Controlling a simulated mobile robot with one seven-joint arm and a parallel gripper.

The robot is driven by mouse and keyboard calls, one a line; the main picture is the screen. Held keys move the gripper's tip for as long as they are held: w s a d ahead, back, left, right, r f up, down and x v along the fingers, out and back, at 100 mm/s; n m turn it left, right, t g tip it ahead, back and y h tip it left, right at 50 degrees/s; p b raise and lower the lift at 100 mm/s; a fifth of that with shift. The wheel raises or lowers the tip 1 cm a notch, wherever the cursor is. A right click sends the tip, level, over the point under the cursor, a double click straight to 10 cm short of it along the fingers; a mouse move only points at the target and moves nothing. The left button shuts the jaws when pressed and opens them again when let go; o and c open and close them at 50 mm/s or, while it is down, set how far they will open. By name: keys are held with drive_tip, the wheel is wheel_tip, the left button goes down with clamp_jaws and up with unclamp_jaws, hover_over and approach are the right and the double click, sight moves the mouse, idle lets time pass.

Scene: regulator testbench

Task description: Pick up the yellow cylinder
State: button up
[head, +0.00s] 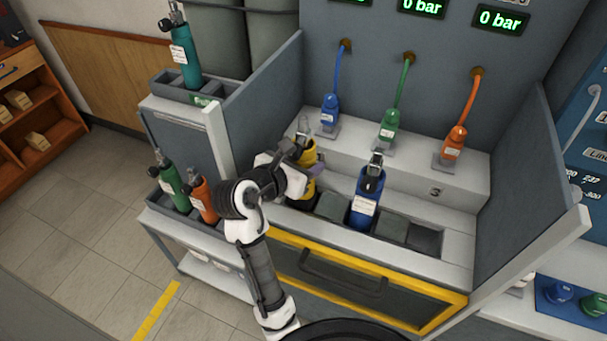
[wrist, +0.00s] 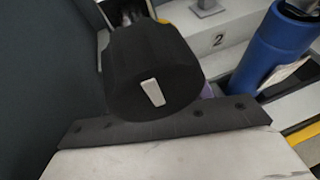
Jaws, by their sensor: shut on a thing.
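The yellow cylinder (head: 308,157) stands about upright at the left end of the testbench's slot row, partly hidden by my arm. My gripper (head: 305,170) is shut on it from the left side. In the wrist view, a black part of my wrist covers most of the cylinder, and only a small patch of yellow (wrist: 166,19) shows behind it. The fingertips are hidden there. Whether the cylinder's base still touches its slot I cannot tell.
A blue cylinder (head: 367,195) stands in the bench row to the right, also in the wrist view (wrist: 275,45). Blue (head: 329,108), green (head: 389,124) and orange (head: 455,142) regulators sit on the ledge behind. A cart on the left holds green (head: 171,187), orange (head: 203,201) and teal (head: 185,55) cylinders.

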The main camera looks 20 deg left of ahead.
sight(304, 118)
wheel_tip(304, 118, up, 12)
drive_tip(key=shift+r+p, duration=0.25)
drive_tip(key=shift+p, duration=0.1)
idle(0.5)
